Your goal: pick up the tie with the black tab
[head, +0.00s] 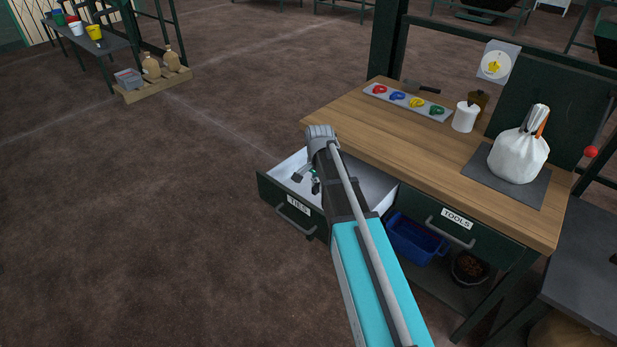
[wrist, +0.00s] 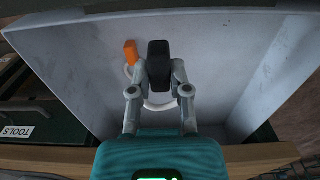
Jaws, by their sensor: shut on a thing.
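The tie with the black tab (wrist: 159,50) is in the wrist view, in the middle of the open drawer. My gripper (wrist: 159,72) is shut on its tab, with one finger on each side. Part of a white loop (wrist: 160,105) shows between the fingers. A tie with an orange tab (wrist: 130,50) lies close by on the left, apart from the black tab. In the head view my gripper (head: 315,184) is inside the drawer labelled TIES (head: 298,205), partly hidden by my arm. I cannot tell whether the black-tabbed tie is clear of the drawer floor.
The drawer's walls surround my gripper. The wooden workbench (head: 400,140) stands beside it, with a tray of coloured pieces (head: 405,102), a white pot (head: 465,117) and a tied white bag (head: 518,155). The TOOLS drawer (head: 455,225) is shut.

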